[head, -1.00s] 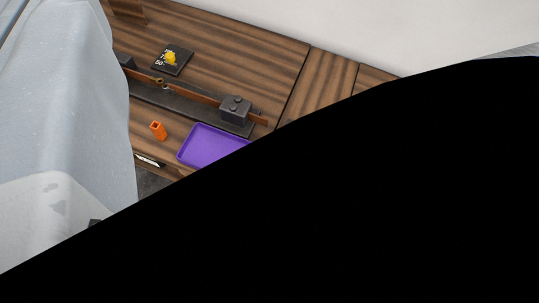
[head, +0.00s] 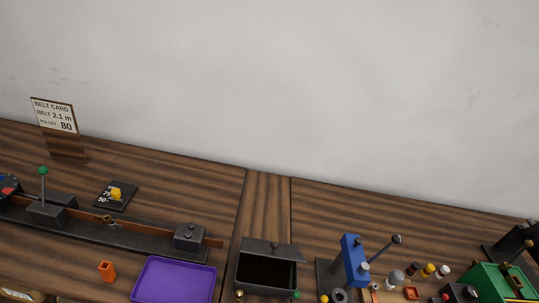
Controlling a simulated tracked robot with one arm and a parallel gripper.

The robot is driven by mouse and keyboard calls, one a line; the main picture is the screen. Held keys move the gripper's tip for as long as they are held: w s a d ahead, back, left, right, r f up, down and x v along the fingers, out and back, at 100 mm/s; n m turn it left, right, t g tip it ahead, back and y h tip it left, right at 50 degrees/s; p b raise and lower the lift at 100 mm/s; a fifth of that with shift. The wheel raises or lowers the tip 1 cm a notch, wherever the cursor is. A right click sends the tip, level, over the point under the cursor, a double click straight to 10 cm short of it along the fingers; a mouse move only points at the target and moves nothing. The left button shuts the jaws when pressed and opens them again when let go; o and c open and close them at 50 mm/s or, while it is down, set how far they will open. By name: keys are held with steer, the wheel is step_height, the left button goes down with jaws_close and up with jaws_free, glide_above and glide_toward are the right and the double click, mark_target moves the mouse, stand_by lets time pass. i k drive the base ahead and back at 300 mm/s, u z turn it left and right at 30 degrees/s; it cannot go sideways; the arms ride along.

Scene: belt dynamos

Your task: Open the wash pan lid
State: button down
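The wash pan (head: 238,279) appears to be the dark grey rectangular box at the lower middle of the head view. A grey lid (head: 262,248) with a small knob lies along its back edge. In front of the lid a dark brown inside shows, so the pan looks at least partly uncovered. I cannot tell how the lid is attached. A brass-coloured knob and a green knob show near the pan's front corners. My gripper is not in view.
A purple tray (head: 174,281) and an orange block (head: 107,271) are left of the pan, before a long dark beam rig (head: 130,238). A blue press (head: 353,261), small bottles (head: 428,270) and a green machine (head: 497,284) stand right. The bench behind the pan is clear.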

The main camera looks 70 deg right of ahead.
mark_target(252, 246)
steer(key=z, duration=0.05)
steer(key=k, duration=1.45)
steer(key=z, duration=0.85)
steer(key=i, duration=1)
steer(key=u, duration=0.05)
